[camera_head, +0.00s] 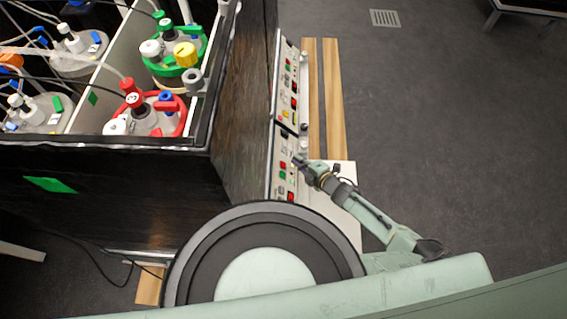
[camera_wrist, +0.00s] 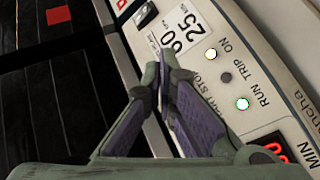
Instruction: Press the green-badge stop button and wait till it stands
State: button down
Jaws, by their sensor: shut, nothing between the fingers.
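My gripper (camera_head: 299,161) is at the near control panel (camera_head: 287,184) on the right side of the dark cabinet. In the wrist view my gripper (camera_wrist: 166,72) is shut and empty, its fingertips over the panel (camera_wrist: 205,22). The fingers partly cover the START/STOP lettering. The stop button cannot be made out there, and contact cannot be told. A green badge (camera_head: 50,184) is on the cabinet's front; another green mark (camera_head: 93,98) shows inside.
A second control panel (camera_head: 289,82) sits farther along the same side. Bottles with a red collar (camera_head: 168,131) and a green collar (camera_head: 205,62) stand in the open cabinet. A red square (camera_wrist: 58,15) shows on dark surface.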

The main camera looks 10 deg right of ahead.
jog(key=shift+s+d+r+p, duration=0.2)
jog(key=shift+d+r+p, duration=0.1)
jog(key=shift+d+r, duration=0.6)
